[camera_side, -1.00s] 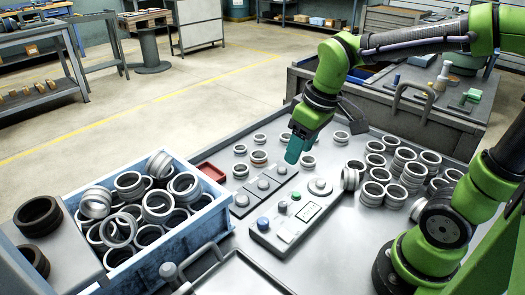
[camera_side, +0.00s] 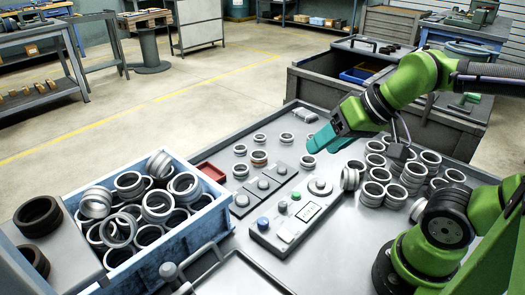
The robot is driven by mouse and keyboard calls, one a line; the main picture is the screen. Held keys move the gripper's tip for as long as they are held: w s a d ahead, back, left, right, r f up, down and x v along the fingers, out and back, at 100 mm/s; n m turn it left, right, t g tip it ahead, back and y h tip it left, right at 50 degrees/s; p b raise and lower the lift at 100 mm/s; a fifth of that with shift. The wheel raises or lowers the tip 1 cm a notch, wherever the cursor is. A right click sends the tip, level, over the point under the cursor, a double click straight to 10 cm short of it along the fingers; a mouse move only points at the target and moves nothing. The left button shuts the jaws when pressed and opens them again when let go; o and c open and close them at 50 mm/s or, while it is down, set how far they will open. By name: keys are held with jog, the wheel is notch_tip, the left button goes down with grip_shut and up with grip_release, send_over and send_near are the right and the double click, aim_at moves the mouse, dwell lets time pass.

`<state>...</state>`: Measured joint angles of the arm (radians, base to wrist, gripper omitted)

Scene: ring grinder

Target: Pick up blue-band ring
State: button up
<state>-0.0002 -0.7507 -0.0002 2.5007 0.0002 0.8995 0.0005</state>
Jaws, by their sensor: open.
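My gripper (camera_side: 319,142) is above the back part of the metal worktop, with its teal fingers tilted down to the left. It is open and holds nothing that I can see. Several small grey rings stand apart on the worktop below and left of it, among them one by the fingers (camera_side: 307,161) and one farther left (camera_side: 240,149). One ring (camera_side: 259,157) shows a reddish-brown band. I cannot make out a blue band on any ring at this size. Rings behind the fingers may be hidden.
A blue-edged crate (camera_side: 172,243) of larger rings stands at the left. A control panel (camera_side: 268,240) with knobs lies in the middle front. Stacked rings (camera_side: 374,193) crowd the right. A red tray (camera_side: 212,172) sits beside the crate.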

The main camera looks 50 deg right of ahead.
dwell(0.4)
jog(key=o, duration=0.5)
jog(key=shift+o, duration=0.2)
jog(key=g+h, duration=0.3)
send_near(241, 145)
jog(key=a+f, duration=0.1)
jog(key=f, duration=0.2)
jog(key=shift+a+n, duration=0.3)
jog(key=shift+a, duration=0.05)
jog(key=shift+d+x, duration=0.2)
jog(key=shift+x, duration=2.35)
